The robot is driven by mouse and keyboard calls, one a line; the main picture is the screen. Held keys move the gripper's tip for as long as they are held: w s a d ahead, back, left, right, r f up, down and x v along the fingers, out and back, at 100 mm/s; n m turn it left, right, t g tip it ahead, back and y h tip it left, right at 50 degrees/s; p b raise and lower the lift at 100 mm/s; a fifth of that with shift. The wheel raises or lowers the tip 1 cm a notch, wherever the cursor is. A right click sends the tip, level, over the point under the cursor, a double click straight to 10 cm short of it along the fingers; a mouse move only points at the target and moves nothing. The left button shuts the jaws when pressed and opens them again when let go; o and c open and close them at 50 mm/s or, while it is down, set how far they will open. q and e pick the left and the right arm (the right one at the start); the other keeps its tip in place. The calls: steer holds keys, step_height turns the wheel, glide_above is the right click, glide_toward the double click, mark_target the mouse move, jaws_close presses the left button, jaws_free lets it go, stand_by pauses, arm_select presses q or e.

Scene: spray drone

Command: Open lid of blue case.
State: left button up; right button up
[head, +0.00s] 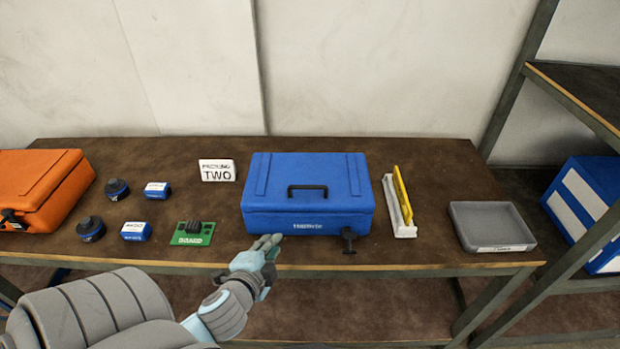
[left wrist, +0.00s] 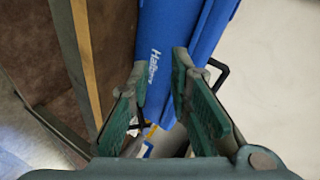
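The blue case (head: 306,190) stands shut on the brown workbench, with a black handle (head: 307,190) on its lid. A black latch-like part (head: 349,240) sticks out at the lower right of its front. My left gripper (head: 267,243) is in front of the case's front left, near the bench edge. In the left wrist view, its green-padded fingers (left wrist: 158,70) are apart with nothing clearly between them. The blue case (left wrist: 165,35) lies just beyond the fingertips there; contact cannot be told. My right gripper is not in view.
An orange case (head: 38,185), dark round parts (head: 91,229), blue-white boxes (head: 136,231) and a green board (head: 192,234) lie to the left. A tray with a yellow strip (head: 400,195) and a grey tray (head: 490,222) lie right.

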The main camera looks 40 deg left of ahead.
mark_target(308, 188)
arm_select(q)
steer(key=w+d+r+m+t+h, duration=0.1)
steer(key=w+r+m+t, duration=0.1)
steer(key=r, duration=0.2)
steer(key=w+d+r+m+t, duration=0.1)
steer(key=w+r+m+t, duration=0.1)
steer(key=r+m, duration=0.15)
steer(key=shift+n, duration=0.45)
steer(key=x, duration=1.2)
steer(key=shift+w+a+r, duration=0.1)
steer(key=shift+w+a, duration=0.25)
steer(key=shift+a, duration=0.05)
jaws_close()
